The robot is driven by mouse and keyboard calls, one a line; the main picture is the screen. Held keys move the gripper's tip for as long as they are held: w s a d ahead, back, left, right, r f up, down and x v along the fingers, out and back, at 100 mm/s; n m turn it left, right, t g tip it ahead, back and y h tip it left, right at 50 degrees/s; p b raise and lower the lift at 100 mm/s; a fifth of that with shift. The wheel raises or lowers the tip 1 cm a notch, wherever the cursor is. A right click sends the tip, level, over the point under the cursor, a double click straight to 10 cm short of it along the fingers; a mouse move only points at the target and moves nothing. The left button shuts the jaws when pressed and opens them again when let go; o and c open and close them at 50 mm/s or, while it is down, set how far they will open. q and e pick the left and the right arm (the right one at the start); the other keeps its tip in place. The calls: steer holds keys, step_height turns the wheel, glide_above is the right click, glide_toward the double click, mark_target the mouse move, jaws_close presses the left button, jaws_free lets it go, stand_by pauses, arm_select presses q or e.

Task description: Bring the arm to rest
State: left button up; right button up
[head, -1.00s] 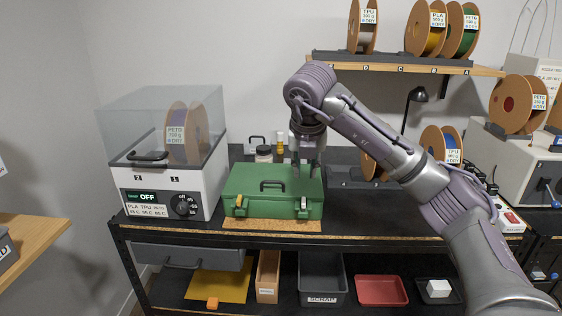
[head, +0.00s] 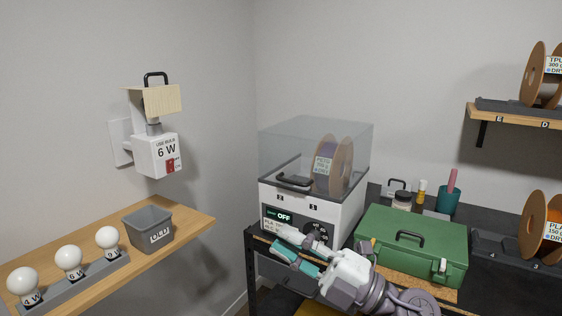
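My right gripper (head: 276,242) is low in the middle of the head view, in front of the dryer box and left of the green case. Its white and teal finger parts point left and lie close together. The white hand and the purple-grey arm run off the bottom edge. I cannot tell whether the fingers are open or shut, and I see nothing clearly held. My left gripper is not in view.
The dryer box (head: 343,226), reading OFF, and the closed green case (head: 385,243) stand on the dark bench. At left, a wooden shelf (head: 187,230) holds a grey bin (head: 147,229) and bulbs (head: 69,262). A bulb tester (head: 158,155) is on the wall.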

steer(key=w+d+f+m+t+h, duration=0.1)
steer(key=d+f+m+t+h, duration=0.5)
steer(key=d+m+h, duration=0.45)
steer(key=w+d+f+m+t+h, duration=0.2)
steer(key=d+f+m+t+h, duration=0.5)
steer(key=m, duration=0.7)
steer(key=s+d+f+m+g+h, duration=0.25)
steer(key=s+f+g+h, duration=0.2)
steer(key=f+g, duration=0.4)
steer(key=s+f+m+g+y, duration=0.1)
steer(key=s+f+g, duration=0.4)
steer(key=s+f, duration=0.45)
steer(key=s+f+m+g+y, duration=0.1)
steer(key=s+f+g, duration=0.5)
steer(key=s, duration=0.6)
step_height(320, 180, down, 26)
steer(key=s+a, duration=0.1)
steer(key=s, duration=0.1)
steer(key=s+d+f+g, duration=0.1)
steer(key=s+d+f, duration=0.2)
steer(key=s+f, duration=1.3)
steer(key=shift+s+f+n, duration=0.4)
steer(key=shift+f, duration=0.15)
